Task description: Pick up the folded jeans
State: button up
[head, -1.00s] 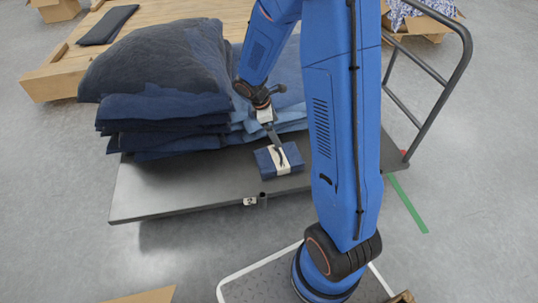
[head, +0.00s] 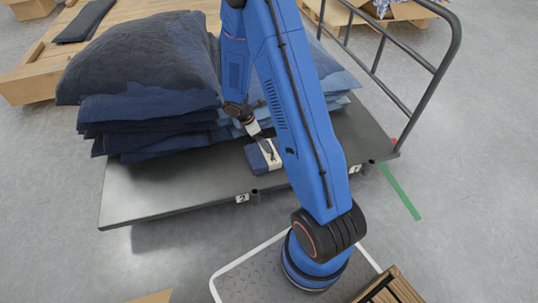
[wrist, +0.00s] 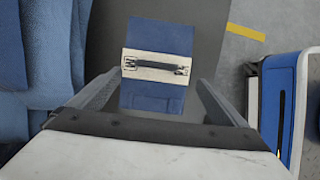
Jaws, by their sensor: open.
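The folded jeans (head: 256,158) are a small dark blue bundle with a pale band, lying on the grey cart deck in the head view. In the wrist view the folded jeans (wrist: 158,100) lie between my fingers, with the cream band and a dark handle-like strip across them. My gripper (head: 268,151) is over the bundle, and my arm hides its right part. In the wrist view my gripper (wrist: 155,95) is open, with one finger on each side of the bundle. I cannot tell whether the fingers touch it.
A large stack of dark denim (head: 150,85) stands on the cart (head: 165,195) left of the bundle. Lighter denim (head: 335,82) lies behind. The cart's metal handle (head: 445,60) rises at right. The cart deck's front left is clear.

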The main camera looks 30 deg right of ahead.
jog(key=x, duration=0.3)
jog(key=shift+d+f, duration=0.15)
jog(key=shift+f, duration=0.1)
jog(key=shift+w+d+x, duration=0.15)
jog(key=shift+x, duration=1.2)
jog(key=shift+w+d+x, duration=0.15)
jog(key=shift+x, duration=1.15)
jog(key=shift+r, duration=0.1)
jog(key=c, duration=2)
